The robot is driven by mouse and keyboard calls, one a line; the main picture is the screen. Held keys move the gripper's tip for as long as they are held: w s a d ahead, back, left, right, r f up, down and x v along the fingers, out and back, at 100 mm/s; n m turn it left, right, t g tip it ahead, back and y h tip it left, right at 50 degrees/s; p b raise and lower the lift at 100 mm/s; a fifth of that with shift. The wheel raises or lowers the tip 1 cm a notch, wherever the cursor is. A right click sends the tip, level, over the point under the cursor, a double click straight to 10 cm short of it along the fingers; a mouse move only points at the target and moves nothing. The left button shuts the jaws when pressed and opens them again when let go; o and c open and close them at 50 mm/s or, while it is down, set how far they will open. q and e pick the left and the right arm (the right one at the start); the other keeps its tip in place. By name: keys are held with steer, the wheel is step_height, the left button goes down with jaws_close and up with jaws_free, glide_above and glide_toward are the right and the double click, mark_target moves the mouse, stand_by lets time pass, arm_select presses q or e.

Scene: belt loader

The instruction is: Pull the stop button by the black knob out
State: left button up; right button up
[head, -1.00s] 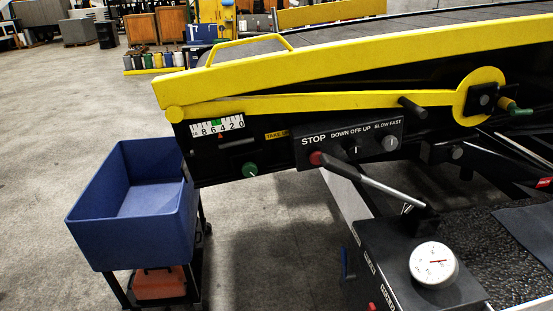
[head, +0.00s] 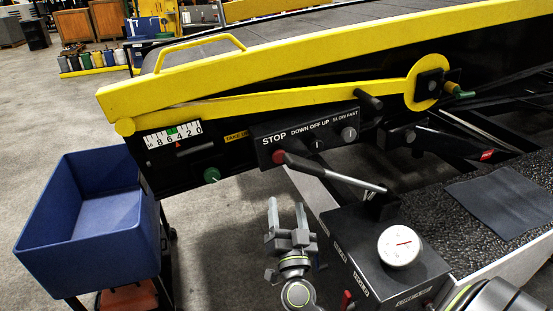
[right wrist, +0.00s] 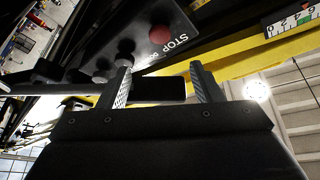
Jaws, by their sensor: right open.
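The stop button (head: 279,156) is a red round button under the word STOP on the black control panel (head: 262,143). It also shows in the right wrist view (right wrist: 160,34), top centre. No black knob shows on it; its side profile cannot be judged. A lever with a black grip (head: 303,166) ends just right of and below the button. In the right wrist view, a black bar, seemingly this grip (right wrist: 160,91), lies beyond the fingers. My right gripper (head: 287,214) is open and empty, fingers up, below the panel and apart from the button. My left gripper is not in view.
A green knob (head: 211,175) is at the left. A black box with a white gauge (head: 400,246) stands right of my gripper. A blue bin (head: 62,235) is at far left; floor between is clear.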

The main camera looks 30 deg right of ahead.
mark_target(276, 156)
steer(key=p+x, duration=0.2)
steer(key=x, duration=1.2)
steer(key=shift+w, duration=0.1)
jaws_close()
steer(key=shift+s+a+f+p, duration=0.15)
steer(key=shift+s+f+p, duration=0.1)
steer(key=shift+s+p, duration=0.7)
steer(key=shift+w, duration=0.15)
